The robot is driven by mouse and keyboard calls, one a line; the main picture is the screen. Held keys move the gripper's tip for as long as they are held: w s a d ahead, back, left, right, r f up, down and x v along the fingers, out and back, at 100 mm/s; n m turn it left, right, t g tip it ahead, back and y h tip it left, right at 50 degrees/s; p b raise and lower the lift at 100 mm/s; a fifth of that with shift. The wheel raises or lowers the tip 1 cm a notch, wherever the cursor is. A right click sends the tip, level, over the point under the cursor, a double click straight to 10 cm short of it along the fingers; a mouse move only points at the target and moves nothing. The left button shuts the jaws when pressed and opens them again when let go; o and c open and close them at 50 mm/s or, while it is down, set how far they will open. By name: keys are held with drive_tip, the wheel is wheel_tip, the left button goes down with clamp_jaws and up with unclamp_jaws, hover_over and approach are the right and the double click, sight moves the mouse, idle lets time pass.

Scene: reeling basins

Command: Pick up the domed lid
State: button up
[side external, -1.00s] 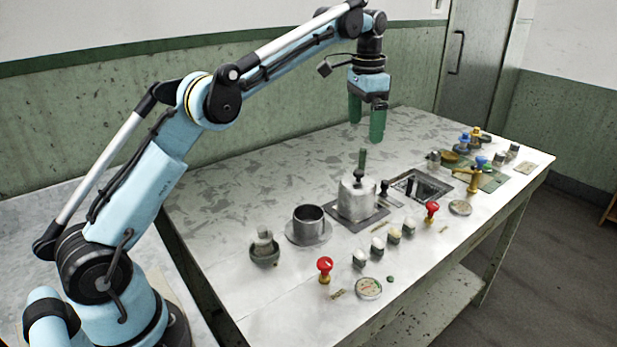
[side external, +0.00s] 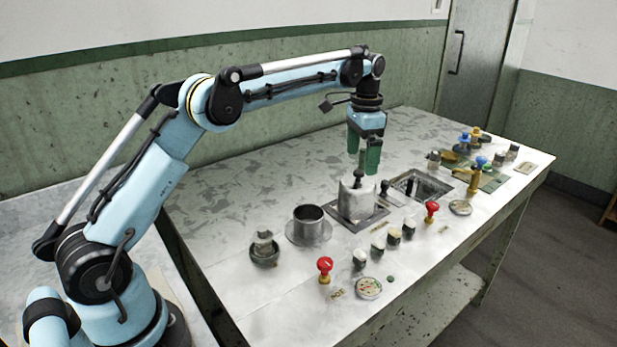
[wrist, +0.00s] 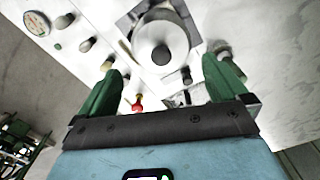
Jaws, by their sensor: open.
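The domed lid (side external: 357,202) is pale grey and upright with a dark knob on top. It stands over a square dark plate (side external: 334,222) set in the bench. In the wrist view the lid (wrist: 182,38) is a pale disc with its dark round knob (wrist: 163,55) near the centre. My gripper (side external: 362,162) is open and empty, just above the knob, with its green fingers pointing down. In the wrist view the knob lies between and beyond the fingertips of my gripper (wrist: 163,72). Whether a finger touches the knob is unclear.
A grey metal cup on a round base (side external: 308,234) stands left of the lid. A square sunken basin (side external: 425,187) lies to the right. Red-topped knobs (side external: 324,266) and several small switches line the front. The bench behind the lid is mostly clear.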

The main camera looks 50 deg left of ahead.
sight(359, 171)
drive_tip(key=shift+a+f, duration=0.15)
drive_tip(key=shift+f, duration=2.6)
drive_tip(key=shift+c, duration=0.2)
drive_tip(key=c, duration=0.7)
